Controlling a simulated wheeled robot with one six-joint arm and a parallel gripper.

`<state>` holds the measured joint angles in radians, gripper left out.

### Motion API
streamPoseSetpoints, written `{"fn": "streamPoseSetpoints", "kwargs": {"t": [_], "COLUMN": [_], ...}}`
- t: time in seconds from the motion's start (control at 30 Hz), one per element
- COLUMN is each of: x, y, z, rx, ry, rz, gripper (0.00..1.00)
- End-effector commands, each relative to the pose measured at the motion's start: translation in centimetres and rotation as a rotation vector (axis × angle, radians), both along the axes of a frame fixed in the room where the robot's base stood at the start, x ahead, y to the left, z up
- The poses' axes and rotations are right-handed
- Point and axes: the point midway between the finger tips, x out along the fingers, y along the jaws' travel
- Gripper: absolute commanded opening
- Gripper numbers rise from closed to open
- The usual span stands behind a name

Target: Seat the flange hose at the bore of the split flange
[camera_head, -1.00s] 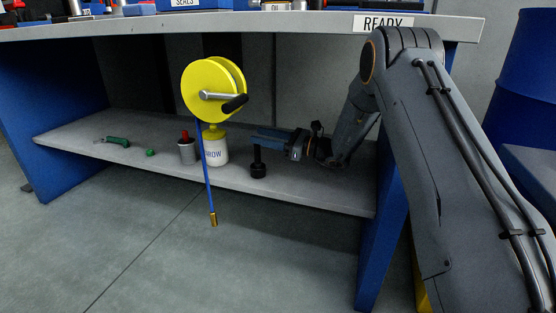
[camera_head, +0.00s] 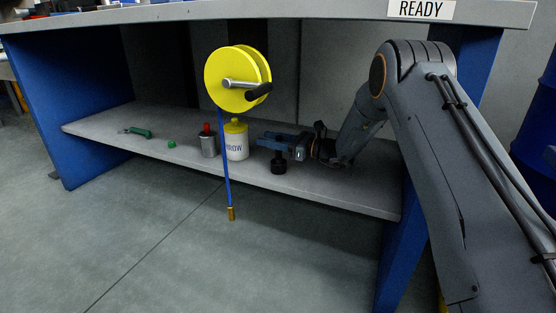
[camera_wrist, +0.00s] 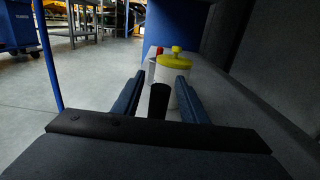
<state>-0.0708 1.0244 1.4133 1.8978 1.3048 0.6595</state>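A black upright piece with a wide round base (camera_head: 278,163) stands on the shelf under the bench. I cannot tell if it is the flange hose. My gripper (camera_head: 268,139) reaches in low from the right, its blue fingers around the piece's upper stem. In the wrist view, the black stem (camera_wrist: 159,100) stands between the two open fingers (camera_wrist: 155,95), with a gap on both sides. A blue hose (camera_head: 226,165) with a brass end (camera_head: 231,213) hangs from a yellow reel (camera_head: 237,79). I cannot make out a split flange.
A white jar with a yellow lid (camera_head: 236,141) stands left of my gripper, beyond its fingertips. Beside it are a grey can with a red top (camera_head: 208,143), a green piece (camera_head: 171,143) and a green-handled tool (camera_head: 140,133). The bench top (camera_head: 300,13) overhangs the shelf (camera_head: 330,188).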

Motion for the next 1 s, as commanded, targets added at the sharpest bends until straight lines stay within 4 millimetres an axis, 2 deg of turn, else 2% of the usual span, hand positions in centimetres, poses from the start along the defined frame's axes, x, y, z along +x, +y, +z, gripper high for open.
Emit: {"fn": "streamPoseSetpoints", "kwargs": {"t": [0.27,0.4,0.5,1.0], "x": [0.15,0.14,0.14,0.14], "y": [0.41,0.41,0.41,0.36], "z": [0.08,0.06,0.05,0.61], "rx": [0.0,0.0,0.0,0.0], "ry": [0.0,0.0,0.0,-0.001], "rz": [-0.001,0.0,0.0,-0.001], "gripper": [0.37,0.14,0.0,0.0]}}
